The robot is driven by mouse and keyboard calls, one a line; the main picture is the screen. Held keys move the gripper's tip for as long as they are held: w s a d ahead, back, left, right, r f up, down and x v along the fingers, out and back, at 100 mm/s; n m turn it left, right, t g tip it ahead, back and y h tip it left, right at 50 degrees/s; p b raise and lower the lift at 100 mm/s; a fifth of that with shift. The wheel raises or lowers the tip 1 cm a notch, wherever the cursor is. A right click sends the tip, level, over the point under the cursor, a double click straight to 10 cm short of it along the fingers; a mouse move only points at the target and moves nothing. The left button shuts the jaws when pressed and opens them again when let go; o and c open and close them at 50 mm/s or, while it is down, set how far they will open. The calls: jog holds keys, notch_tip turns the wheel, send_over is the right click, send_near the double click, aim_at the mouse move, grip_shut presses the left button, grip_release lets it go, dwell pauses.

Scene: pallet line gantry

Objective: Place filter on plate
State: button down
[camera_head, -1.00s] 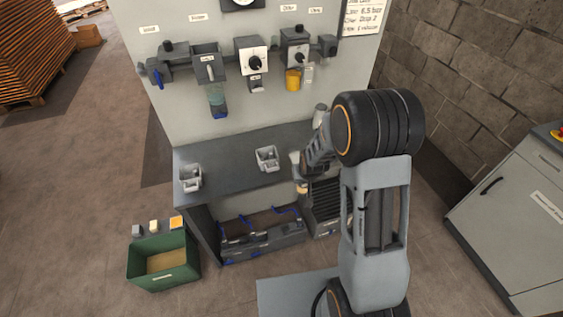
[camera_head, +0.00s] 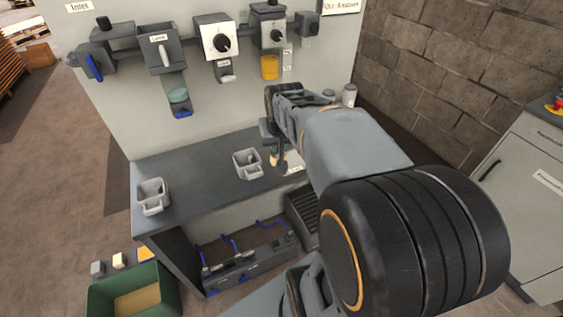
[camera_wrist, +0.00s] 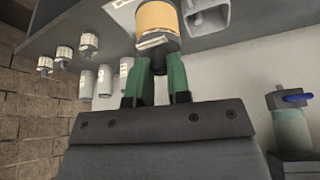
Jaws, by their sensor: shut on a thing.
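My gripper (camera_wrist: 159,82) has green fingers and is shut on the filter (camera_wrist: 158,20), a cylinder with a tan-yellow body, a pale label and a dark end. In the head view my gripper (camera_head: 280,162) is over the right part of the dark bench, and only a small tan bit of the filter (camera_head: 273,158) shows beside it. A white labelled patch (camera_head: 293,168), perhaps the plate, lies on the bench just right of the gripper. I cannot tell whether the filter touches the bench.
A grey square cup (camera_head: 247,163) stands left of the gripper; another (camera_head: 152,195) stands at the bench's left end. Grey-white bottles (camera_head: 348,95) stand at the back right. A yellow bowl (camera_head: 269,68) hangs from the wall panel above. The bench between the cups is clear.

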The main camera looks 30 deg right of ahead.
jog(key=shift+d, duration=0.35)
jog(key=shift+w+d+f+p, duration=0.15)
jog(key=shift+w+d+f, duration=1.45)
jog(key=shift+f, duration=0.5)
jog(key=shift+w+d+f+p, duration=0.1)
jog(key=shift+w+d+f, duration=1.45)
jog(key=shift+f, duration=0.5)
jog(key=shift+w+d+f+p, duration=0.15)
jog(key=shift+w+d+f, duration=1.25)
jog(key=shift+d+f, duration=0.55)
jog(key=shift+a+f, duration=0.15)
jog(key=shift+a, duration=0.05)
jog(key=shift+f, duration=0.2)
jog(key=c, duration=1.1)
grip_release()
jog(key=shift+r, duration=0.1)
